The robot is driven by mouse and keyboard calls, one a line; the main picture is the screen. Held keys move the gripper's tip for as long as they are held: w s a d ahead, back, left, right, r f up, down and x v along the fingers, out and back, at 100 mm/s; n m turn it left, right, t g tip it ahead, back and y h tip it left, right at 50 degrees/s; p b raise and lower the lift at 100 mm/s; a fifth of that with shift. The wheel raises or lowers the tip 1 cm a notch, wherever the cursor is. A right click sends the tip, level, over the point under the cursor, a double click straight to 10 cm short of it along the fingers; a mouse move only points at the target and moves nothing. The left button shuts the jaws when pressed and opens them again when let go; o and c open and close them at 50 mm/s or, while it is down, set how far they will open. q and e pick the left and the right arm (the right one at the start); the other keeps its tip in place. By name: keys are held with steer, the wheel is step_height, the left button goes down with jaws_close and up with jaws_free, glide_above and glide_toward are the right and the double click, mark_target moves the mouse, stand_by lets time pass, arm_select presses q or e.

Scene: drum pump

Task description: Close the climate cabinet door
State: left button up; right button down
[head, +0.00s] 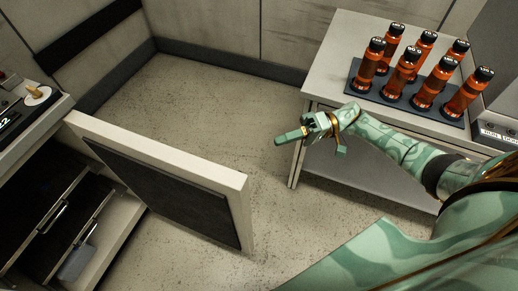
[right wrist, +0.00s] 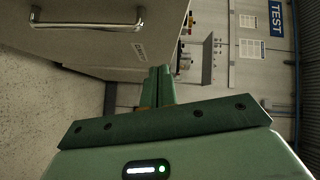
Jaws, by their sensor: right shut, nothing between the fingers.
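The climate cabinet (head: 112,240) stands at the left edge of the head view, its dark interior with wire racks exposed. Its door (head: 243,205) stands wide open, swung out over the floor, with the dark inner panel facing the front. My right gripper (head: 281,139) is shut and empty, above the floor to the right of the door's free edge, with a visible gap. In the right wrist view, the shut fingers (right wrist: 160,72) point toward a pale panel, likely the door's outer face, with a metal bar handle (right wrist: 88,20). My left gripper is not in view.
A side table (head: 335,75) at the upper right holds a dark tray (head: 357,86) of several orange bottles (head: 403,66). My right arm passes close to its front edge. The floor (head: 215,95) behind the door is clear. Walls bound the back.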

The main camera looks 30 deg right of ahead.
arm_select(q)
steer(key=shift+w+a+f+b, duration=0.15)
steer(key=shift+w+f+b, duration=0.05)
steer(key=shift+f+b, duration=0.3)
arm_select(e)
steer(key=s+a+m, duration=0.2)
steer(key=a, duration=1.1)
steer(key=shift+a+r+m+g+y, duration=0.25)
steer(key=shift+r+m+g+y, duration=0.05)
steer(key=shift+r+g, duration=0.1)
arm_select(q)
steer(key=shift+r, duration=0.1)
arm_select(e)
steer(key=shift+s, duration=0.1)
